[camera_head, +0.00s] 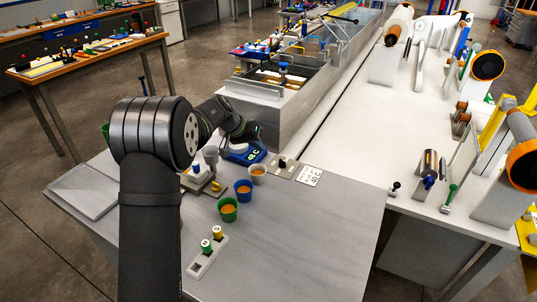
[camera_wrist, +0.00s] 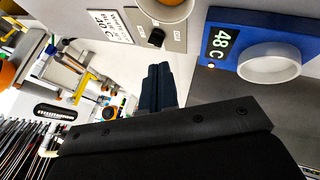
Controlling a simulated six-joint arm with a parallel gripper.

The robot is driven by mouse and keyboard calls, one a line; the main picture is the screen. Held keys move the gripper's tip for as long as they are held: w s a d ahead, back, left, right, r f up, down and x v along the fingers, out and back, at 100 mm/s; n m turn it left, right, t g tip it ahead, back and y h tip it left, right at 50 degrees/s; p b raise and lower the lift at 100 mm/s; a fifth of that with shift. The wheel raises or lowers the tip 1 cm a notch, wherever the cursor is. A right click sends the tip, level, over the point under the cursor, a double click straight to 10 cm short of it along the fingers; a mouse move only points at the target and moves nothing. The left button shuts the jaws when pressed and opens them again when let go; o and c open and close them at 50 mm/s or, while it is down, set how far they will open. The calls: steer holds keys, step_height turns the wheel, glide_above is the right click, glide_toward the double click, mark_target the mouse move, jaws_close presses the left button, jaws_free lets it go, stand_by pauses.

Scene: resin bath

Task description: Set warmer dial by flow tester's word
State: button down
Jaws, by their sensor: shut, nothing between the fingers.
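The warmer dial is a small black knob (camera_wrist: 157,37) on a grey panel (camera_wrist: 180,45); the panel also shows in the head view (camera_head: 284,167). A blue unit (camera_wrist: 245,22) reads 48 C and carries a pale round ring or cup (camera_wrist: 268,75); it also shows in the head view (camera_head: 243,153). My gripper (camera_wrist: 157,72) is shut and empty, its fingertips just short of the knob in the wrist picture; whether they touch is unclear. A small stand (camera_head: 205,183) with a grey cup (camera_head: 211,154), possibly the flow tester, is partly behind my arm in the head view.
A white card (camera_head: 310,176) lies beside the dial panel; its print is hard to read. Cups with orange liquid stand nearby: grey (camera_head: 258,174), blue (camera_head: 243,190), green (camera_head: 228,210). The front right table is clear.

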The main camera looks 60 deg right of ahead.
mark_target(282, 161)
steer(key=v, duration=0.5)
steer(key=shift+w+a+r, duration=0.1)
steer(key=shift+a+r, duration=0.15)
steer(key=shift+a, duration=0.05)
steer(key=c, duration=1.8)
jaws_free()
steer(key=shift+a+r, duration=0.1)
steer(key=shift+r, duration=0.1)
steer(key=shift+c, duration=0.2)
steer(key=o, duration=0.7)
steer(key=shift+s+d+r+m+t+y, duration=0.15)
steer(key=shift+s+d+m+t+y, duration=0.1)
steer(key=shift+s+d+m, duration=0.25)
steer(key=shift+s+d+r+m+t+y, duration=0.15)
steer(key=shift+s+m+t+y, duration=0.2)
steer(key=shift+s, duration=0.4)
steer(key=s+d+r+m+t, duration=0.1)
steer(key=s+d+m+t, duration=0.1)
steer(key=s+d+m, duration=0.1)
steer(key=x, duration=1.6)
steer(key=shift+s+a+f, duration=0.25)
steer(key=shift+a+f, duration=0.05)
steer(key=shift+f, duration=0.2)
steer(key=shift+y, duration=0.3)
steer(key=c, duration=1)
